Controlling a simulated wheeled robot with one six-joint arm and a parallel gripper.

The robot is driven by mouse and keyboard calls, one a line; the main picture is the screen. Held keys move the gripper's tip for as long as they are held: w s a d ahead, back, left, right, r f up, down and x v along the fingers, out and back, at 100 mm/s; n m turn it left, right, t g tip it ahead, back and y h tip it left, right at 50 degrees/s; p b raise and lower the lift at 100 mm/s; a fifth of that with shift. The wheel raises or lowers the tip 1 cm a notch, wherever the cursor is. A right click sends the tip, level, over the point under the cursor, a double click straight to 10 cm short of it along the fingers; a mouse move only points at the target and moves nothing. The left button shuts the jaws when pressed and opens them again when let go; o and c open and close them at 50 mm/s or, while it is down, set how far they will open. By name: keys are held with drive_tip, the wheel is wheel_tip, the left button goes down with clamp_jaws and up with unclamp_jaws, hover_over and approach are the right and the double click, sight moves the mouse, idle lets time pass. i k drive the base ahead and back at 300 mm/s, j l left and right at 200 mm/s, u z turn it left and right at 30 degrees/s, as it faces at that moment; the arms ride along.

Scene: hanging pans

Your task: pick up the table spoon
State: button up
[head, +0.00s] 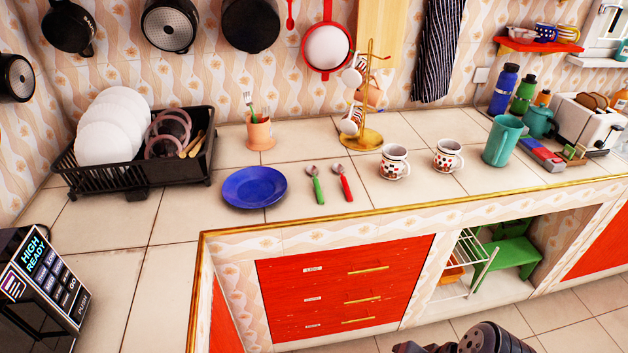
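Two spoons lie side by side on the tiled counter, right of the blue plate: one with a green handle (317,185) and one with a red handle (343,182). Their metal bowls point to the back and their handles to the front. They are apart from each other. I cannot tell which one is meant by the table spoon. A dark part of my arm (493,340) shows at the bottom edge, well below and right of the spoons. My gripper's fingers do not show.
A cutlery cup (260,133) and a golden mug stand (361,138) are behind. The counter's gold front edge (420,203) is nearby. Bare tiles surround the spoons.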

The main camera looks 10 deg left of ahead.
sight(336, 167)
drive_tip(key=u, duration=0.55)
drive_tip(key=i+l+u, duration=0.25)
drive_tip(key=i+l, duration=0.8)
drive_tip(key=l, duration=0.1)
